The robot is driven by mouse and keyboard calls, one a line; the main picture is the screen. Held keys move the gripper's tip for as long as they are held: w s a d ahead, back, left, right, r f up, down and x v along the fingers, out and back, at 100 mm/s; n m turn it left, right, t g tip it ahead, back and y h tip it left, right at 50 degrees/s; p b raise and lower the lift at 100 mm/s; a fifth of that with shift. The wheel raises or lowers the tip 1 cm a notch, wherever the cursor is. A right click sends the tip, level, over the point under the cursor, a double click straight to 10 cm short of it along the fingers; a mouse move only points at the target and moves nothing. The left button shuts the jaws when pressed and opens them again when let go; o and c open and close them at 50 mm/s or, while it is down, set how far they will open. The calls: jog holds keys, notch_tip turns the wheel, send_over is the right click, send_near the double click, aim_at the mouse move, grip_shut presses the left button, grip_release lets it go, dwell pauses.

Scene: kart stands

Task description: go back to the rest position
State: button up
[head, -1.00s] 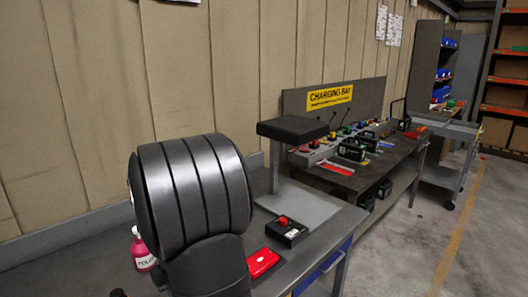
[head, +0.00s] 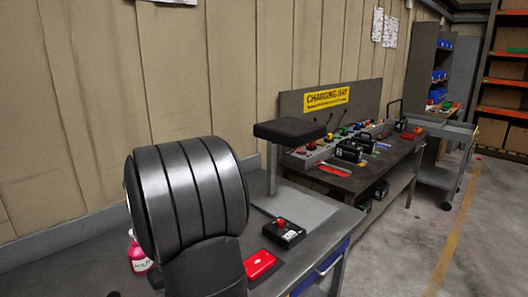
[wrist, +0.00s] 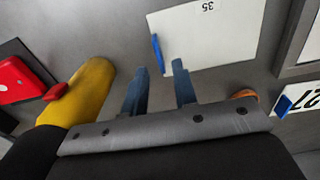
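My gripper (wrist: 160,88) shows in the wrist view with its two blue-grey fingers apart and nothing between them. The fingers point over a grey surface, near a white card marked 35 (wrist: 205,35) with a blue edge piece. The gripper is not visible in the head view. There, a large dark ribbed part that looks like my own arm fills the left foreground and hides part of the bench behind it.
A yellow object (wrist: 92,92) and a red one (wrist: 18,80) lie left of the fingers. An orange piece (wrist: 246,96) is partly hidden at right. A pink bottle (head: 139,255), red case (head: 259,265) and button box (head: 283,233) stand on the near bench. The charging bench (head: 345,180) is beyond.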

notch_tip(320, 180, down, 2)
jog(key=shift+f, duration=0.15)
notch_tip(320, 180, up, 12)
notch_tip(320, 180, down, 13)
jog(key=shift+r, duration=0.15)
notch_tip(320, 180, up, 10)
jog(key=s+a+r, duration=0.3)
jog(key=s+a, duration=0.2)
jog(key=s, duration=0.4)
jog(key=s+a+f, duration=0.1)
jog(key=a+f, duration=0.1)
jog(key=a, duration=0.1)
jog(key=s+a+f, duration=0.2)
jog(key=a, duration=0.1)
jog(key=s+a+f, duration=0.1)
jog(key=a+f, duration=0.1)
jog(key=a, duration=0.1)
jog(key=shift+s+a+f, duration=0.1)
jog(key=shift+s+f, duration=0.05)
jog(key=shift+f, duration=0.05)
jog(key=f, duration=0.2)
jog(key=a+f, duration=0.1)
jog(key=f, duration=0.1)
jog(key=shift+s+a+f, duration=0.15)
jog(key=shift+s+f, duration=0.05)
jog(key=shift+f, duration=0.1)
jog(key=shift+r, duration=0.35)
